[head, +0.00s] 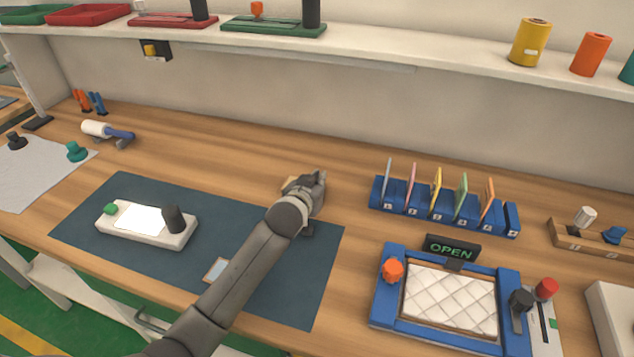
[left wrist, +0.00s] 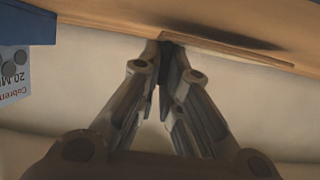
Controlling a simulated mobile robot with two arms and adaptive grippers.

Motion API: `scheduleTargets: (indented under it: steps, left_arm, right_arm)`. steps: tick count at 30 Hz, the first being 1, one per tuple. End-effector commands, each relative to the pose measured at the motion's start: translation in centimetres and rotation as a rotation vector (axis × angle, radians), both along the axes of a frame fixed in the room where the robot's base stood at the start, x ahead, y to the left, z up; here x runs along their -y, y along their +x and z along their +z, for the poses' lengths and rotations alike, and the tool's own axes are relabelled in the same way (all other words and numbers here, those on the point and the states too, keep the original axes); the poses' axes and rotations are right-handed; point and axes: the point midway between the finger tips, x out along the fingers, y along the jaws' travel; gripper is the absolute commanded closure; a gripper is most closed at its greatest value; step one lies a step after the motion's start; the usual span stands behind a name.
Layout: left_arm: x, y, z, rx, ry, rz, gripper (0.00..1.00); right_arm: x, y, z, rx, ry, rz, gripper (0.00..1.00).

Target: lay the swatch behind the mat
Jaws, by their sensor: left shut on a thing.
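The dark blue mat (head: 110,205) lies flat on the wooden bench. My left gripper (head: 308,186) is above the bench at the mat's back right corner, beyond its back edge. It is shut on the swatch (head: 289,183), of which only a small tan piece shows beside the gripper in the head view. In the left wrist view, the closed fingertips (left wrist: 172,42) meet the thin tan edge of the swatch (left wrist: 235,50), close to the wooden surface. Most of the swatch is hidden, and I cannot tell whether it touches the bench. My right gripper is not in view.
A white device (head: 147,233) and a small framed tile (head: 215,270) are on the mat. A blue rack of cards (head: 440,210) and a blue-framed pad (head: 450,300) stand to the right. A roller (head: 100,129) is at the back left. The bench behind the mat is mostly clear.

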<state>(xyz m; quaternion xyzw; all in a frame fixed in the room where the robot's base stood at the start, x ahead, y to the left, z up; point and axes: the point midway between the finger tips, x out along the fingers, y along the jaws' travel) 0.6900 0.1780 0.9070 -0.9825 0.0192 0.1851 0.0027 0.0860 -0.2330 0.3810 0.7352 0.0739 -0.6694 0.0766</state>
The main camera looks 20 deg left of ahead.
Motion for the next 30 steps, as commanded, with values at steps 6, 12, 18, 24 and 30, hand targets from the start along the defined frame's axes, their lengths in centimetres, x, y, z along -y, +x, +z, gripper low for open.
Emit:
scheduleTargets:
  steps: [6,12,18,24,30]
  left_arm:
    - [0.0,-0.3,-1.1,-0.019,0.002,0.001,0.79]
    - [0.0,-0.4,-1.4,-0.025,0.003,0.0,0.72]
    - [0.1,-0.4,-1.2,-0.026,0.003,-0.001,0.72]
    - [0.1,-1.1,0.1,-0.024,0.001,-0.001,0.72]
    - [-0.1,-3.5,1.6,-0.016,0.0,-0.001,0.72]
  right_arm:
    - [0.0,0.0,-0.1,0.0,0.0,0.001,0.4]
    - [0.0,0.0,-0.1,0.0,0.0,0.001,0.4]
    - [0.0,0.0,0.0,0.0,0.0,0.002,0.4]
    - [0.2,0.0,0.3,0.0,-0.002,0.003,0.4]
    - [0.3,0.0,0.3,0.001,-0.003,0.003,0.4]
